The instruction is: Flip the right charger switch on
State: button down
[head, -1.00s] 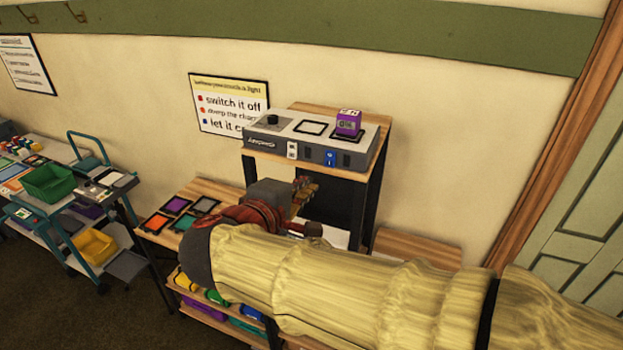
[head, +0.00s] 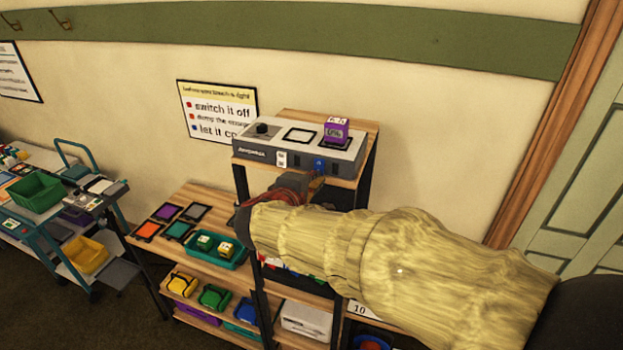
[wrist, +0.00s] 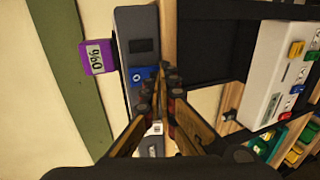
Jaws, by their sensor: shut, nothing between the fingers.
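The grey charger (head: 262,154) sits on top of the tall shelf, with a dial and two bays on top. A purple battery (head: 334,131) stands in its right bay. Its front carries a white switch-like piece (head: 282,158) on the left and a blue switch (head: 319,166) further right, with dark panels beside them. The blue switch (wrist: 141,77) also shows in the wrist view, just left of my fingertips; its on or off position is too small to read. My gripper (wrist: 162,74) is shut and empty, with its tips close by the charger front. I cannot tell whether they touch it.
The shelf top (head: 357,135) has bare wood behind the charger. A lower bench (head: 205,190) at left holds coloured pads and a teal tray (head: 217,250). A cart (head: 60,225) stands further left. The wall is close behind.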

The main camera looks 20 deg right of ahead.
jog(key=shift+f+b, duration=0.1)
jog(key=shift+b, duration=0.25)
jog(key=b, duration=0.4)
jog(key=shift+w+d+f+t, duration=0.15)
jog(key=shift+w+f+t, duration=0.1)
jog(key=shift+f+t, duration=0.15)
jog(key=shift+h+b, duration=0.3)
jog(key=shift+b, duration=0.45)
jog(key=shift+w+r+p, duration=0.1)
jog(key=shift+r+p, duration=0.2)
jog(key=shift+p, duration=0.05)
